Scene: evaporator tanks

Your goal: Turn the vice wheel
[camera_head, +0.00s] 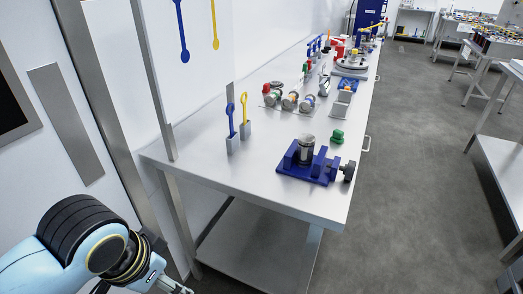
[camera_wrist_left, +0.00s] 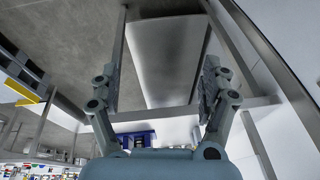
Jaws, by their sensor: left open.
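My left arm comes in at the lower left of the head view. Its gripper (camera_head: 178,287) is only partly seen at the bottom edge, below and left of the table and well apart from the vice. In the left wrist view my left gripper (camera_wrist_left: 160,85) is open, with nothing between its fingers. My right gripper is not in view.
The metal table (camera_head: 200,170) has a near edge and leg between my left arm and the vice. A small green block (camera_head: 337,136) sits behind the vice. Blue and yellow tools stand in holders (camera_head: 233,143) to the left. Open floor (camera_head: 410,200) lies to the right.

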